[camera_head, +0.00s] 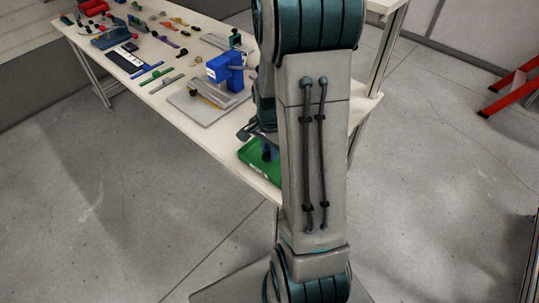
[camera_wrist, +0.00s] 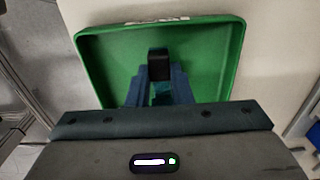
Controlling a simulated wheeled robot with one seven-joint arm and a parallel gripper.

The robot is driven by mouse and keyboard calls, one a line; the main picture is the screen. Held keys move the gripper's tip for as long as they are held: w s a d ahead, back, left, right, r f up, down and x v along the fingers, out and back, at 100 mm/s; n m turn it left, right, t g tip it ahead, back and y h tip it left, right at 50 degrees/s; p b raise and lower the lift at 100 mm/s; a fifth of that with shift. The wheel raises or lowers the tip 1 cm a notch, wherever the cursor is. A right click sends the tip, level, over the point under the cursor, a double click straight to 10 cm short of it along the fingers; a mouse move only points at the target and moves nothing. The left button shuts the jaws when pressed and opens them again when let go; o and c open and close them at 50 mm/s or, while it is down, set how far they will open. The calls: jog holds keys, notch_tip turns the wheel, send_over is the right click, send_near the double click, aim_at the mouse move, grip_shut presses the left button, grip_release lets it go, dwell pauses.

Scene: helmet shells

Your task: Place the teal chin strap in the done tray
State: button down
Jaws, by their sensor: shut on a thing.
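The green tray (camera_wrist: 107,55) lies under my gripper (camera_wrist: 159,75) in the wrist view, with its raised rim on the table. My gripper points down over the tray and is shut on the teal chin strap (camera_wrist: 160,92), of which only a small teal part shows between the dark fingers. I cannot tell whether the strap touches the tray floor. In the head view the tray (camera_head: 249,153) is at the table's near right corner, partly hidden by my arm, and the strap cannot be made out.
A grey fixture board (camera_head: 206,112) with a blue block (camera_head: 226,70) stands behind the tray on the white table. Several strips, tools and small parts lie farther back left. A red frame (camera_head: 512,90) stands at the far right. The floor in front of the table is clear.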

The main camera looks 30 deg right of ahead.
jog(key=shift+f, duration=1.35)
jog(key=shift+f, duration=0.2)
jog(key=c, duration=1.3)
grip_release()
jog(key=shift+r, duration=0.2)
